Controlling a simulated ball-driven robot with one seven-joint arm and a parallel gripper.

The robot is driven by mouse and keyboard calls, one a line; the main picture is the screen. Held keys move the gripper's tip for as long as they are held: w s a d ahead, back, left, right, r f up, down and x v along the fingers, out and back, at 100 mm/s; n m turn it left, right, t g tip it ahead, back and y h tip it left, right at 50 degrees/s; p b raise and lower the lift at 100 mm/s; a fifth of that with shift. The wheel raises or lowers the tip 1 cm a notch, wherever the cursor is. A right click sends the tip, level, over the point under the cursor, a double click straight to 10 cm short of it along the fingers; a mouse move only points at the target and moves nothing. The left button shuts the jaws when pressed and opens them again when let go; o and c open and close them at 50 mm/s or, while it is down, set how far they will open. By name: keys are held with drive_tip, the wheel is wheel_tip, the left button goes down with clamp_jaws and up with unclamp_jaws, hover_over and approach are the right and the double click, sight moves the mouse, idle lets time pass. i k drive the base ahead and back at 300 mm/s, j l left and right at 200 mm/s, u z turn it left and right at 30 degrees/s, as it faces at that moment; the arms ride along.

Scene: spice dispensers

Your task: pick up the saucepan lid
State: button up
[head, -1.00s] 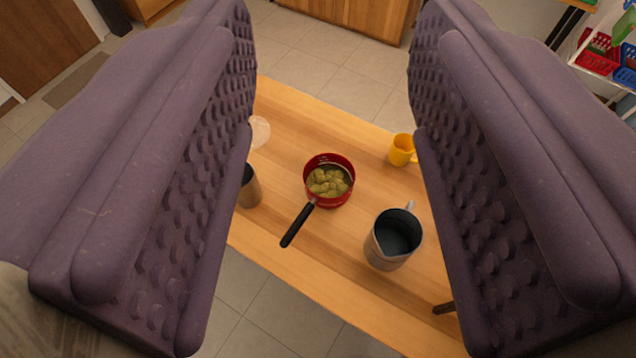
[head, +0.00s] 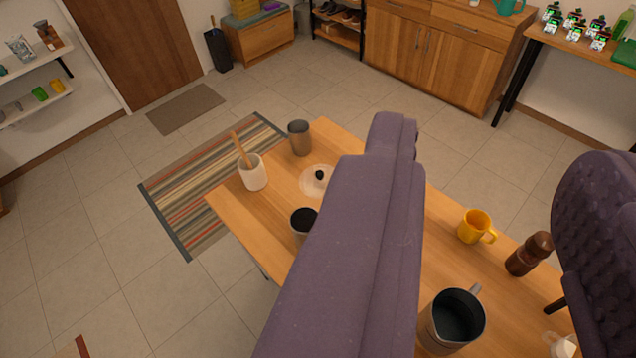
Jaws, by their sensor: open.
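The saucepan lid (head: 311,184) lies on the far left part of the wooden table (head: 243,218). It is a pale, clear disc with a black knob, and its right edge is close to or behind my left finger in the picture. My gripper (head: 480,165) is open and empty, with one purple finger across the middle of the view and the other at the right edge. It is above the table and apart from the lid. The red saucepan is not visible now; my left finger covers the middle of the table.
Near the lid stand a white crock (head: 253,176) with a wooden utensil, a grey-brown cup (head: 299,138) and a dark-topped container (head: 303,222). Floor left of the table is open.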

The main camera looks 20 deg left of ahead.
sight(313, 182)
drive_tip(key=i+j, duration=0.2)
drive_tip(key=j, duration=0.2)
drive_tip(key=i+j+u, duration=0.1)
drive_tip(key=i+j, duration=0.15)
drive_tip(key=j, duration=0.2)
drive_tip(key=i+j, duration=0.25)
drive_tip(key=j, duration=0.15)
drive_tip(key=i+j+u, duration=0.1)
drive_tip(key=i+j, duration=0.45)
drive_tip(key=i+j+u, duration=0.15)
drive_tip(key=i+j, duration=0.35)
drive_tip(key=i, duration=0.3)
